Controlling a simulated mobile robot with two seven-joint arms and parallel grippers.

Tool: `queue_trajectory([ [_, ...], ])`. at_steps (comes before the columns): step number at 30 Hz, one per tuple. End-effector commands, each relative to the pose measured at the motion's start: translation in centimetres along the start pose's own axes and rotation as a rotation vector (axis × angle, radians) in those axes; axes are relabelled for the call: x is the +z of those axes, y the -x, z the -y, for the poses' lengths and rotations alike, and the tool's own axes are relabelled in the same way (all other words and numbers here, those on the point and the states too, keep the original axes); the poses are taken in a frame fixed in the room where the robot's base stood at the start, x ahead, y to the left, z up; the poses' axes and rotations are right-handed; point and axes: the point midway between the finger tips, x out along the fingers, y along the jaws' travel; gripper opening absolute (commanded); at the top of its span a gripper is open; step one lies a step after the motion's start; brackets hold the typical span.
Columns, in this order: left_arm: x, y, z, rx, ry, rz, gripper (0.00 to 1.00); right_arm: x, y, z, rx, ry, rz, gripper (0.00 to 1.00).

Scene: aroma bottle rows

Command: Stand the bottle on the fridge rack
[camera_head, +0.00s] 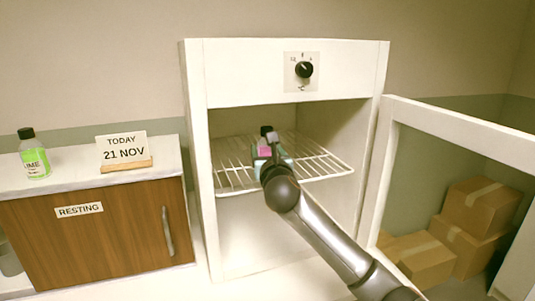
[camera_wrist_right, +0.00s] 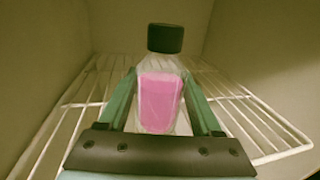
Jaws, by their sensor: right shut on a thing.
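The bottle (camera_wrist_right: 158,90) is clear with a black cap and a pink label; in the head view its pink label (camera_head: 265,151) shows just beyond my right gripper. My right gripper (camera_head: 268,157) reaches inside the fridge, over the rack. It is shut on the bottle, with one green finger on each side in the right wrist view (camera_wrist_right: 162,105). The bottle looks upright. The fridge rack (camera_head: 325,165) is a white wire shelf under and around it. Whether the bottle's base touches the wires is hidden by the gripper. My left gripper is not in view.
The fridge door (camera_head: 465,123) stands open at the right. A dial (camera_head: 304,70) is on the fridge top panel. At the left, a green-labelled bottle (camera_head: 34,158) and a date sign (camera_head: 124,151) stand on a cabinet marked RESTING (camera_head: 120,235). Cardboard boxes (camera_head: 480,208) are behind the door.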

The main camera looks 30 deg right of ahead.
Motion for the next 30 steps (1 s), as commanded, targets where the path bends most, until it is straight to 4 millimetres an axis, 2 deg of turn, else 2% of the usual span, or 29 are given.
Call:
queue_trajectory([
  [4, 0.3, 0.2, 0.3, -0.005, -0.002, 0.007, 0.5, -0.1, 0.0, 0.0, 0.0, 0.001, 0.002, 0.0],
  [5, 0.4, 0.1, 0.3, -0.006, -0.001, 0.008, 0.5, -0.2, 0.0, 0.0, 0.0, 0.001, 0.0, 0.69],
  [12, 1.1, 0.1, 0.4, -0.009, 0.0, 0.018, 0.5, -0.2, 0.0, 0.0, 0.0, 0.0, 0.0, 0.96],
  [23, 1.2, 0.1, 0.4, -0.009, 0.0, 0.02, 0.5, 0.0, 0.3, 0.0, 0.0, 0.0, 0.001, 0.96],
  [26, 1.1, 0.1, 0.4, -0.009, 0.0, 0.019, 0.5, 0.0, 1.4, 0.0, 0.001, 0.002, 0.001, 0.96],
  [30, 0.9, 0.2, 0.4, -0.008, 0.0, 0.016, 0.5, 0.0, 3.7, 0.0, 0.003, 0.002, 0.002, 0.96],
])
